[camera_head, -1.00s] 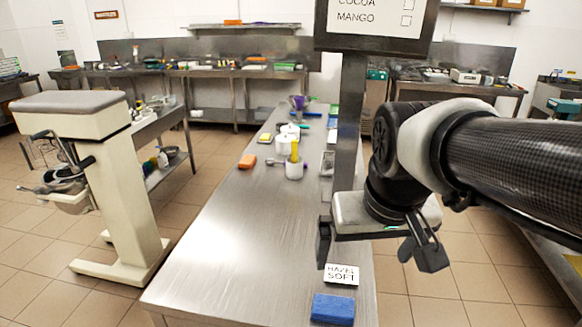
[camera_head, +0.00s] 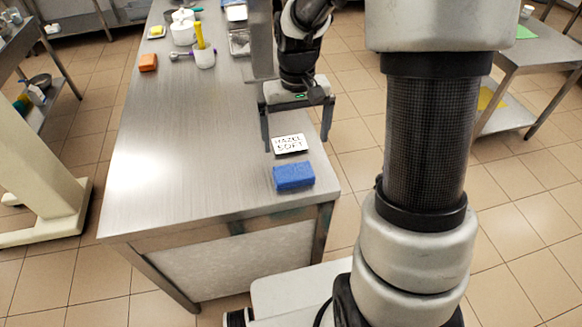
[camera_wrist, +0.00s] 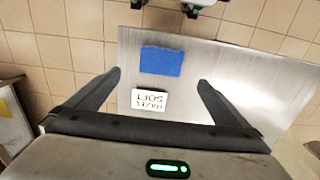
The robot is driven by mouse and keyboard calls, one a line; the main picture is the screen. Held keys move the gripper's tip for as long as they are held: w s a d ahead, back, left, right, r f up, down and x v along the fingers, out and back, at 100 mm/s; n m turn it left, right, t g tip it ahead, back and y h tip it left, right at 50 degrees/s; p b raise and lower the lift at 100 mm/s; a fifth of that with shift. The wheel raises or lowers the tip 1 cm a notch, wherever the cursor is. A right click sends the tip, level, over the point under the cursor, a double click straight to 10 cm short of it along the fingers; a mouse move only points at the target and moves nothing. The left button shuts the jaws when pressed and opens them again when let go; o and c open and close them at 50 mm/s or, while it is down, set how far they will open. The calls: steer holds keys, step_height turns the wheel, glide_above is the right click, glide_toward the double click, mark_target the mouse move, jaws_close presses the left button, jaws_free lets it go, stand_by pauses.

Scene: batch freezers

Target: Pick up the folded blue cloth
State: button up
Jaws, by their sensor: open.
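The folded blue cloth (camera_head: 293,176) lies flat near the front right corner of the steel table (camera_head: 190,170). In the wrist view the cloth (camera_wrist: 161,61) lies ahead of the fingertips, between their lines. My gripper (camera_head: 297,142) is open and empty, pointing down, with its fingers on either side of the white "HAZEL SOFT" card (camera_head: 290,144). The card also shows in the wrist view (camera_wrist: 149,99), between the fingers and nearer than the cloth. My gripper (camera_wrist: 158,84) looks to be above the table; its exact height is unclear.
A steel post (camera_head: 261,45) rises behind the gripper. The table left of the cloth is clear.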

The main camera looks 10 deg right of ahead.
glide_above(294, 173)
steer(key=f, duration=0.7)
steer(key=shift+d+f, duration=0.2)
steer(key=shift+s+a+f, duration=0.1)
steer(key=shift+a+f, duration=0.05)
steer(key=shift+f, duration=1.25)
steer(key=shift+a+f, duration=0.1)
steer(key=shift+f, duration=1.25)
steer(key=c, duration=1)
steer(key=shift+r, duration=0.15)
step_height(294, 173, up, 10)
steer(key=shift+f, duration=0.1)
